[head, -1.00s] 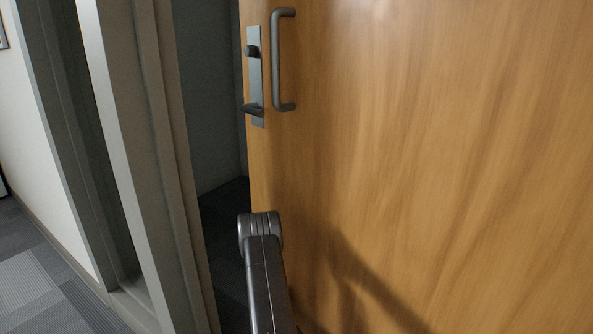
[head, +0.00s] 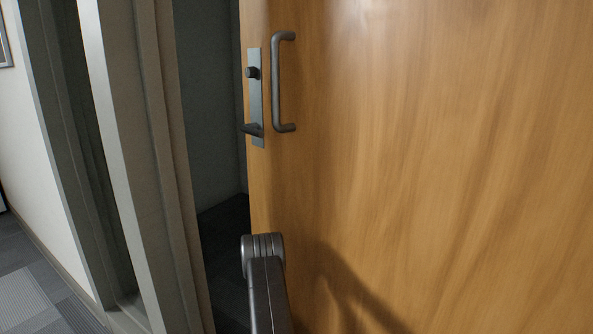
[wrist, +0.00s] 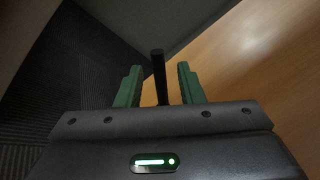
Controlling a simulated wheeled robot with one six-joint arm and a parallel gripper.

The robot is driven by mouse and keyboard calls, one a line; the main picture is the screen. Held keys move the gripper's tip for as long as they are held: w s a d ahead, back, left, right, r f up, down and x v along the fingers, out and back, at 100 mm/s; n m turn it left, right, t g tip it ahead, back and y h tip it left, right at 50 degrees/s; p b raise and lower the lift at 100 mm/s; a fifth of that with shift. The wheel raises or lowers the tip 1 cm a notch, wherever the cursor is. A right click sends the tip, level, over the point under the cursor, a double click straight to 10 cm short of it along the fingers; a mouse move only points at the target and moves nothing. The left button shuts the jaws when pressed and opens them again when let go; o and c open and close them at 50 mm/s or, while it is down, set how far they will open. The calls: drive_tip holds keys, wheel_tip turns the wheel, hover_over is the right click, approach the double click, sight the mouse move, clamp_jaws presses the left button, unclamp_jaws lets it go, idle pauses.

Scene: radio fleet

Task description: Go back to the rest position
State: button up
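My gripper (wrist: 158,86) shows in the wrist view with its two green fingers apart. A dark upright bar (wrist: 159,75) shows between the fingers; I cannot tell what it is or whether it touches them. In the head view my arm (head: 268,290) rises from the bottom edge in front of the door, and the gripper itself is hidden. The wooden door (head: 430,160) stands ajar. My arm's visible joint is below both.
A grey door frame (head: 150,170) stands left of the opening. Dark carpet (head: 228,240) shows through the gap. At the far left are a pale wall (head: 25,150) and open carpeted floor (head: 30,300). The door fills the right side closely.

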drive_tip(key=p+v, duration=0.2)
drive_tip(key=v, duration=0.8)
drive_tip(key=w+a+n+b, duration=0.2)
drive_tip(key=w+a, duration=0.5)
drive_tip(key=w, duration=0.4)
drive_tip(key=shift+w+a+r+y+b, duration=0.25)
drive_tip(key=shift+a+r+y+b, duration=0.05)
drive_tip(key=shift+b, duration=0.4)
drive_tip(key=shift+a, duration=0.1)
